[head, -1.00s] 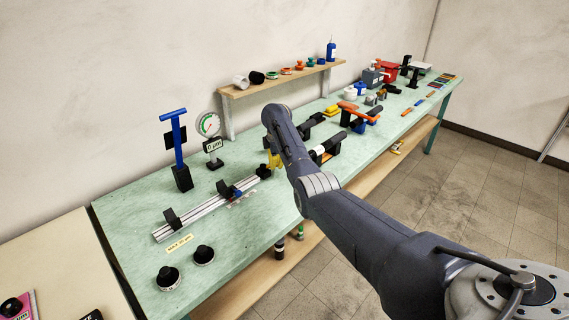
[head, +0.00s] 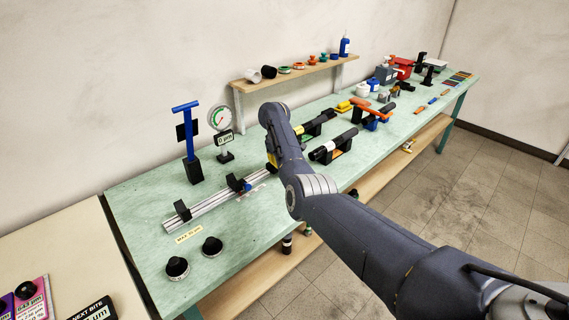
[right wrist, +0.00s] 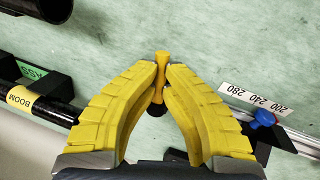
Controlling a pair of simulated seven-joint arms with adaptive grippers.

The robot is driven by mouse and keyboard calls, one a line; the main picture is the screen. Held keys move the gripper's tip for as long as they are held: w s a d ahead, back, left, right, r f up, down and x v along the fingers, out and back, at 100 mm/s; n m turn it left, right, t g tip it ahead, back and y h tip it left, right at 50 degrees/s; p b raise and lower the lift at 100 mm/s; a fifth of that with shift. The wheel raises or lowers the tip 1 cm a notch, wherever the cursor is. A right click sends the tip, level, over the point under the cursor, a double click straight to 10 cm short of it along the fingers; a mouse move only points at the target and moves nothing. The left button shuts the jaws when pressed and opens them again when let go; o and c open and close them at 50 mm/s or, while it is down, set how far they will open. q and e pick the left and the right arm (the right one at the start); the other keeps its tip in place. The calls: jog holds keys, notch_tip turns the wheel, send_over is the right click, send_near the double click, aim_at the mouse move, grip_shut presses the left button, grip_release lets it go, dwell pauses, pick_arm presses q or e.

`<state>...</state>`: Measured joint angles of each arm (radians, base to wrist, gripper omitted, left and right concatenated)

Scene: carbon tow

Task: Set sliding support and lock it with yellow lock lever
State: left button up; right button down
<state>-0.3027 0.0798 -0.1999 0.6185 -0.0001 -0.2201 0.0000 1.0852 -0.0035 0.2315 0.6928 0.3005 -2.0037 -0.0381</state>
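An aluminium rail (head: 208,206) lies on the green bench. A black support block (head: 236,183) with a blue knob sits on the rail. In the right wrist view the blue knob (right wrist: 264,117) stands beside the scale strip (right wrist: 254,99), right of my fingers. The yellow lock lever (right wrist: 161,68) stands between the fingertips of my right gripper (right wrist: 161,70). The yellow fingers have converged and appear to pinch it from both sides. A dark part (right wrist: 156,108) shows below the lever, partly hidden. In the head view my arm hides most of this gripper. My left gripper is not in view.
A blue T-handled press (head: 188,140) and a dial gauge (head: 219,117) stand behind the rail. Two black knobs (head: 212,246) sit on the bench in front. A black tube on a stand (head: 333,147) is right of my arm. The bench front left is mostly clear.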

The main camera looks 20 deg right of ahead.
jog(key=shift+s+a+f+m, duration=0.2)
jog(key=shift+a+f+m, duration=0.15)
jog(key=shift+m, duration=0.35)
jog(key=c, duration=1.7)
grip_release()
jog(key=o, duration=0.3)
jog(key=shift+r, duration=0.2)
jog(key=shift+w, duration=0.1)
jog(key=shift+r, duration=0.15)
notch_tip(320, 180, up, 12)
jog(key=a, duration=0.2)
jog(key=shift+s+f, duration=0.25)
jog(key=shift+s, duration=0.2)
